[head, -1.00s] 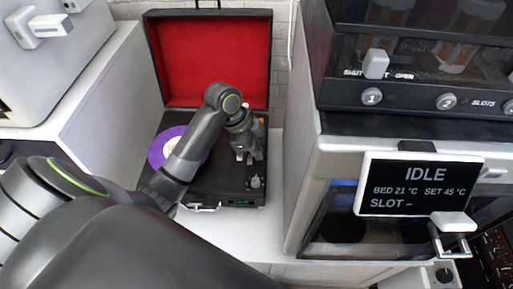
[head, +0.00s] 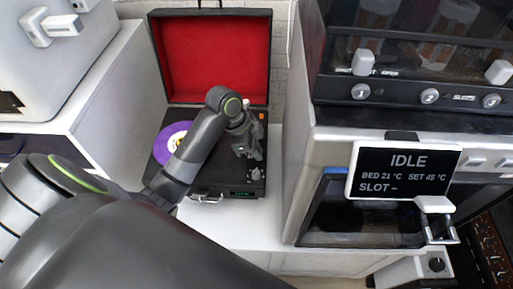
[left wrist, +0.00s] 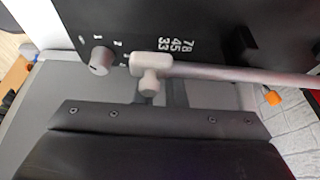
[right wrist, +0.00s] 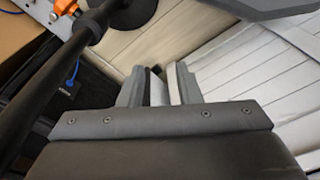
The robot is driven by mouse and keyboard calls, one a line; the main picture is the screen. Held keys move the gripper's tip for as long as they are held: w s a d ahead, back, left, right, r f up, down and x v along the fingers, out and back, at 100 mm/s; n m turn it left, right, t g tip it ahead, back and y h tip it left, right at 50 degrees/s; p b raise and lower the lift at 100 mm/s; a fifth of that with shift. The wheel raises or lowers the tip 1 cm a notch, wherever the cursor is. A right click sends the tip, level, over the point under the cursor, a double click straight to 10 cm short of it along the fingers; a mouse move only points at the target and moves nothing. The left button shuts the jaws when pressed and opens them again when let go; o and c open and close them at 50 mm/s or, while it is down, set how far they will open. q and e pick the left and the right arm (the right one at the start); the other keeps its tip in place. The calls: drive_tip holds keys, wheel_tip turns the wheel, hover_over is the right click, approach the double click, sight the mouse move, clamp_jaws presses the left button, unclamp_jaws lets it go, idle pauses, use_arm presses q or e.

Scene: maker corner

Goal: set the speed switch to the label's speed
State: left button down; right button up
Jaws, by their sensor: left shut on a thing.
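The record player (head: 215,185) is an open black case with a red-lined lid. A purple record (head: 166,140) lies on it with a pale label whose print I cannot read. My left gripper (head: 246,150) is down at the deck's right side. In the left wrist view its fingers (left wrist: 176,92) are shut beside the printed speeds 33, 45, 78 (left wrist: 176,45). The pale tonearm (left wrist: 225,73) crosses in front of the fingertips. The speed switch between them is hidden, so its setting cannot be told. My right gripper (right wrist: 165,78) is open and empty, away from the player.
A round knob (left wrist: 100,60) with numbers sits near the fingers. A machine with an IDLE screen (head: 405,172) stands to the right. A white counter (head: 215,225) is clear before the player.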

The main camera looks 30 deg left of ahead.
use_arm(q)
drive_tip(key=shift+s+d+f, duration=0.1)
drive_tip(key=shift+s, duration=0.05)
drive_tip(key=c, duration=1.8)
unclamp_jaws()
drive_tip(key=shift+o, duration=0.2)
